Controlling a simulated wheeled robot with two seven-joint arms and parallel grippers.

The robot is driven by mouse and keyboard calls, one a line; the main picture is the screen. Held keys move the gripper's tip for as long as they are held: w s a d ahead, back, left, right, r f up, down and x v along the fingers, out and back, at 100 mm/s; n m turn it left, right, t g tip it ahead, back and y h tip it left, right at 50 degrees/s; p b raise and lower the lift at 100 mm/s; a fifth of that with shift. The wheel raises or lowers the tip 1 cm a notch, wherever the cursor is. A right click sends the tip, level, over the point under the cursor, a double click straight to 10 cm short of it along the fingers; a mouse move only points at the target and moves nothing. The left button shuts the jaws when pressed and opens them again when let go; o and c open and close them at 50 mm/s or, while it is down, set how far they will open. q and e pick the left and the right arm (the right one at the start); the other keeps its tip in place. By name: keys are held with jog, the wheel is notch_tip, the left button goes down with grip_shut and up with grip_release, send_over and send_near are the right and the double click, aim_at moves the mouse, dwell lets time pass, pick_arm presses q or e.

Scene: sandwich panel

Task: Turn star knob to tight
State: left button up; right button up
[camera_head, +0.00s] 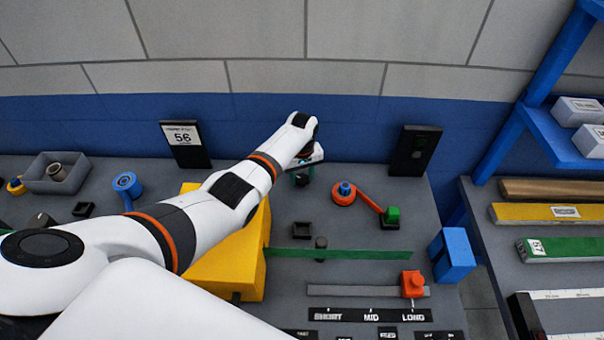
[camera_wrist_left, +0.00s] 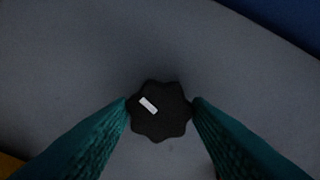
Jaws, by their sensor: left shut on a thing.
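The star knob (camera_wrist_left: 160,112) is black with a lobed rim and a white bar mark on its top left. In the left wrist view it sits between the two teal fingers of my left gripper (camera_wrist_left: 161,106), which touch it on both sides. The white bar slants from upper left to lower right. In the head view my left gripper (camera_head: 303,176) is low over the far part of the grey panel, and the knob is mostly hidden by it. No tight or loose marking is readable near the knob. My right gripper is not in view.
A yellow block (camera_head: 228,268) stands under my left arm. A black box (camera_head: 414,150) and a "56" sign (camera_head: 186,145) stand at the back. A red slider (camera_head: 412,284) is at front right.

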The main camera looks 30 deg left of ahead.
aim_at(302, 178)
pick_arm(q)
jog(key=m, duration=0.6)
jog(key=shift+w+r+m+p, duration=0.1)
jog(key=shift+m+p, duration=0.2)
jog(key=m, duration=0.6)
jog(key=shift+m, duration=0.3)
jog(key=o, duration=1)
notch_tip(302, 178, up, 12)
dwell(0.6)
